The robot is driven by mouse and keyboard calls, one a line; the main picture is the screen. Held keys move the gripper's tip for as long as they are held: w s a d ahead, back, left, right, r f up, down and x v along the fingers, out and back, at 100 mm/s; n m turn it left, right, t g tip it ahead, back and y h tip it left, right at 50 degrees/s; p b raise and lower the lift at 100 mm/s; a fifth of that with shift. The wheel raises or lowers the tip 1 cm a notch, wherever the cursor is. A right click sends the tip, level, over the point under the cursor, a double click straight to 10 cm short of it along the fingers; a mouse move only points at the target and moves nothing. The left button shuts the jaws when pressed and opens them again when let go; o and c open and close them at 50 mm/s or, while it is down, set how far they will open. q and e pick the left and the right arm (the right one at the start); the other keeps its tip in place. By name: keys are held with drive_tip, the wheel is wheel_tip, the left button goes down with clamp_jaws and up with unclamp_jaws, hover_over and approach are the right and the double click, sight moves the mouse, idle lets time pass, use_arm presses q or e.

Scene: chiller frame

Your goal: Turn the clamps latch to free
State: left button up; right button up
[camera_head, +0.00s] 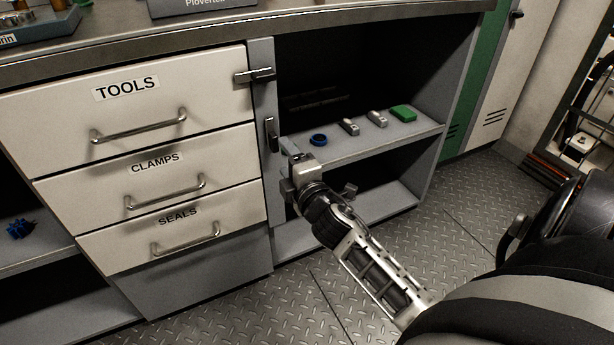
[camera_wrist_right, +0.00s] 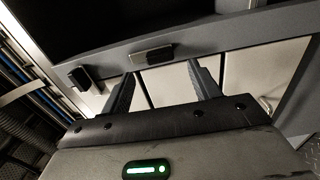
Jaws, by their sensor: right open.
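The clamps drawer (camera_head: 110,183) is shut, below the tools drawer. Its clamps latch (camera_head: 271,134) is a dark handle on the grey post to its right, standing upright along the post. In the right wrist view the clamps latch (camera_wrist_right: 152,53) lies along the post, ahead of and between the finger lines. My right gripper (camera_head: 290,148) is open, just below and right of the latch in the head view; its fingers (camera_wrist_right: 163,74) look empty. I cannot tell whether they touch the latch. My left gripper is out of view.
The tools latch (camera_head: 256,76) lies across the tools drawer's edge. The seals drawer (camera_head: 100,248) is shut. Right of the post, an open shelf (camera_head: 350,152) holds a blue ring (camera_head: 318,139), two small metal pieces and a green block (camera_head: 403,113). The patterned floor in front is clear.

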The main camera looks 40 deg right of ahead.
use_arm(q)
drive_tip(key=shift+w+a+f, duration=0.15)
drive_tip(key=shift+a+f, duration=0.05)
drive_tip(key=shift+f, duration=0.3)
use_arm(e)
drive_tip(key=v, duration=1)
drive_tip(key=shift+s, duration=0.4)
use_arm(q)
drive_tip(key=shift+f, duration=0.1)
